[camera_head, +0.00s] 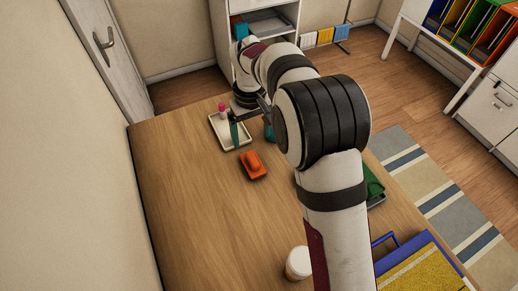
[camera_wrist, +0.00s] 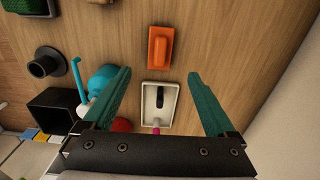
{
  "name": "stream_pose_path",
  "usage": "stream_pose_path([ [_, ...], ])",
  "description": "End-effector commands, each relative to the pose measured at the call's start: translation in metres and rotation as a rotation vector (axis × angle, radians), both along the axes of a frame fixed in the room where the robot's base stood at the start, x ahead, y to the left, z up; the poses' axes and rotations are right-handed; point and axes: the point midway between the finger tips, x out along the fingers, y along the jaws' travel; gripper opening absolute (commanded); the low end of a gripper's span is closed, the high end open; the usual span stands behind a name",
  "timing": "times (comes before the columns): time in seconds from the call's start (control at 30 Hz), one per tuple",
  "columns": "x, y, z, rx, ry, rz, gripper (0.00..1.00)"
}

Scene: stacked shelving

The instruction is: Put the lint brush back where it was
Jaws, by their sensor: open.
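An orange block with a raised handle (camera_head: 253,165), which may be the lint brush, lies on the wooden table; it also shows in the wrist view (camera_wrist: 160,47). A shallow white tray (camera_wrist: 146,112) sits beside it, apart from it, and also shows in the head view (camera_head: 216,128). A dark elongated object (camera_wrist: 160,98) lies in the tray. I cannot tell for certain which of the two is the lint brush. My gripper (camera_wrist: 158,76) is open and empty, its green fingers spread either side of the tray in the wrist view. Its height above the tray is unclear.
A pink-topped item (camera_head: 221,107) is at the tray's far end. In the wrist view, a turquoise object (camera_wrist: 102,80), black bin (camera_wrist: 58,110) and dark round piece (camera_wrist: 47,63) are left of the tray. A white cup (camera_head: 298,263) stands near the front. The table's left side is clear.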

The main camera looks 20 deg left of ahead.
Motion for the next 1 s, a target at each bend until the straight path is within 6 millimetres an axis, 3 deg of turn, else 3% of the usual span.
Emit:
stream_pose_path([
  [0.17,-0.001,-0.007,0.009,0.003,0.001,-0.024,0.91],
  [0.27,-0.014,-0.052,0.042,0.018,0.01,-0.176,0.91],
  [0.37,-0.058,-0.126,0.086,0.044,0.033,-0.455,0.91],
  [0.4,-0.084,-0.154,0.098,0.058,0.045,-0.578,0.91],
  [0.53,-0.177,-0.216,0.108,0.095,0.081,-0.947,0.91],
  [0.6,-0.218,-0.23,0.101,0.111,0.098,-1.098,0.91],
  [0.7,-0.252,-0.237,0.089,0.124,0.115,-1.227,0.91],
  [0.8,-0.264,-0.238,0.084,0.128,0.122,-1.272,0.91],
  [1.0,-0.264,-0.238,0.084,0.127,0.123,-1.27,0.91],
])
